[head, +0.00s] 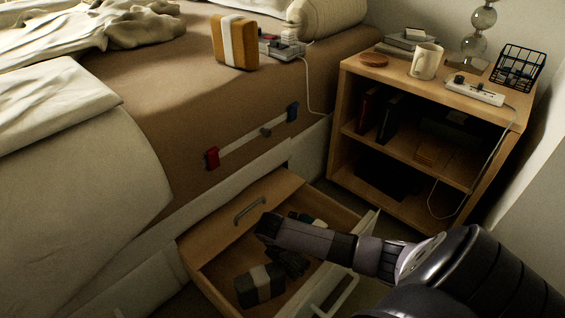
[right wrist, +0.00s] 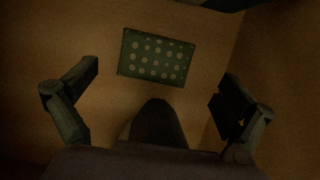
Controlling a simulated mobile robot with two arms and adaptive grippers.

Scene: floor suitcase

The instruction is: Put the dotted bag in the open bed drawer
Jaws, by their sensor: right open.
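The dotted bag (right wrist: 157,58), dark green with pale dots, lies flat on a brown wooden surface in the right wrist view, apart from my fingers. The bed drawer (head: 241,213) is pulled open under the bed in the head view. My right gripper (head: 279,243) reaches down into the drawer from the right. In the right wrist view its two fingers (right wrist: 158,80) are spread wide with nothing between them, and the bag lies just ahead. In the head view the arm hides part of the drawer, and I cannot clearly pick out the dotted bag there. My left gripper is not in view.
A dark bag with a pale stripe (head: 260,286) lies in the drawer's near part. A small dark and pale item (head: 306,217) shows beyond my gripper. A yellow bag with a white stripe (head: 234,42) stands on the bed. A wooden nightstand (head: 432,87) stands to the right.

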